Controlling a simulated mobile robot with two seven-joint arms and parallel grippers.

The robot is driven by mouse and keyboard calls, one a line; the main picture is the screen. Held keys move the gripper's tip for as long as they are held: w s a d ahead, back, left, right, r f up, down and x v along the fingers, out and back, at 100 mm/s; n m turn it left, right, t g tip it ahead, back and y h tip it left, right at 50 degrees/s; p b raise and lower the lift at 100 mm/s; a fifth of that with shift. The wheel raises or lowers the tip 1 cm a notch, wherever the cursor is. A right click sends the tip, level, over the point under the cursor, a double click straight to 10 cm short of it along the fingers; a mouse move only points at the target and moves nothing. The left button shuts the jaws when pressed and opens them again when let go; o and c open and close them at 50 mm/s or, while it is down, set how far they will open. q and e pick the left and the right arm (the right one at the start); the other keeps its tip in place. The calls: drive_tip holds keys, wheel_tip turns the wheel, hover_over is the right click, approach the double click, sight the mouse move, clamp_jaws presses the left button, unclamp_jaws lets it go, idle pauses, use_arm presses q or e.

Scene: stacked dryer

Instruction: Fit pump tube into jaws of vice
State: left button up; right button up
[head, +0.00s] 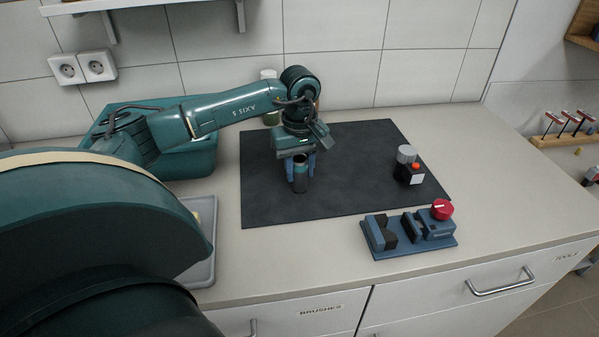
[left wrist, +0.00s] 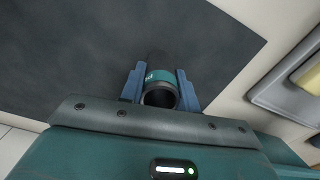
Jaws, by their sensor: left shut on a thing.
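The pump tube (head: 300,177) is a short dark cylinder with a teal band, upright over the black mat. My left gripper (head: 301,168) is shut on it, with a blue finger on each side. In the left wrist view the tube (left wrist: 160,90) sits between the two blue fingers (left wrist: 160,88), its dark open end toward the camera. I cannot tell whether its bottom touches the mat. The vice (head: 408,233) is blue with dark jaws and a red knob, at the front right of the counter, jaws apart with an empty gap. My right gripper is not in view.
The black mat (head: 350,200) covers the middle of the counter. A black block with an orange button and a grey cylinder (head: 408,167) stands on its right side. A grey tray (head: 203,240) lies at the left. Jars (head: 269,117) stand behind my arm.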

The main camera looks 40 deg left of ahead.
sight(304, 185)
use_arm(q)
wheel_tip(304, 185, up, 9)
drive_tip(key=w+d+m+p, duration=0.1)
drive_tip(key=d+m, duration=0.4)
drive_tip(key=d, duration=1.7)
drive_tip(key=shift+w+d+r+p, duration=0.2)
drive_tip(key=shift+w+d+p, duration=0.2)
drive_tip(key=shift+w, duration=0.45)
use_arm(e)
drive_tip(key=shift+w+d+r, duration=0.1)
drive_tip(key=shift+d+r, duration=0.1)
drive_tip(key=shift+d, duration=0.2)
